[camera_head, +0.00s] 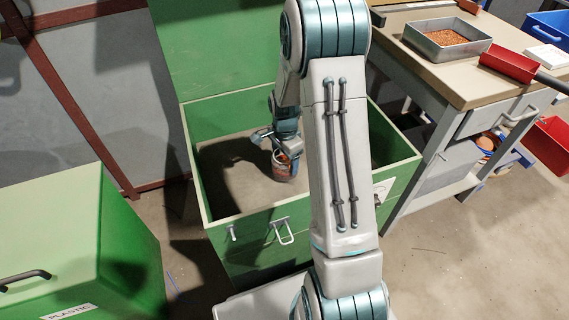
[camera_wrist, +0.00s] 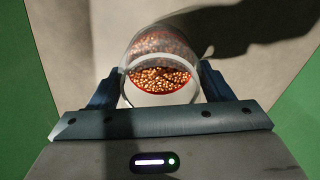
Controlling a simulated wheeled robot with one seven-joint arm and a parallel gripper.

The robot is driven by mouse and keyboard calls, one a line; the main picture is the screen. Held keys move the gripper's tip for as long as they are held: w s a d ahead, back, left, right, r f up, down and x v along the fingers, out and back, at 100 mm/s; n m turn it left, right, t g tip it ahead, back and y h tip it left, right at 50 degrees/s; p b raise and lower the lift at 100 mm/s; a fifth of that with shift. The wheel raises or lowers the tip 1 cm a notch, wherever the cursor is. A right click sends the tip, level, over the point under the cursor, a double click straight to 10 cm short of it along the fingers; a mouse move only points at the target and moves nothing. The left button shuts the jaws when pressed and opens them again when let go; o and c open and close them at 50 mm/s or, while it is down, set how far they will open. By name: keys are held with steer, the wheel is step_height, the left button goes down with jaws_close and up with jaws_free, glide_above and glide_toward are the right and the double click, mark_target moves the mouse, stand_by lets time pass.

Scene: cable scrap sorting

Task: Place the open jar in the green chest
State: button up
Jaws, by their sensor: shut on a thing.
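The open jar (camera_head: 281,168) is a clear jar with copper-coloured bits and red in it. In the wrist view the jar (camera_wrist: 161,62) sits between the fingers of my gripper (camera_wrist: 155,85), with its round open mouth toward the camera. My gripper (camera_head: 279,152) is shut on the jar. The green chest (camera_head: 262,222) stands open in the head view, its lid (camera_head: 215,45) raised at the back. The jar and gripper are inside the chest's opening, over its grey floor. Whether the jar touches the floor I cannot tell.
A closed green chest labelled PLASTIC (camera_head: 50,220) stands at front left. Blue (camera_head: 547,27) and red bins (camera_head: 550,143) are at far right.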

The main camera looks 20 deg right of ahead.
steer(key=shift+f, duration=0.95)
steer(key=shift+r, duration=0.1)
steer(key=o, duration=1)
steer(key=shift+f, duration=0.2)
steer(key=o, duration=0.4)
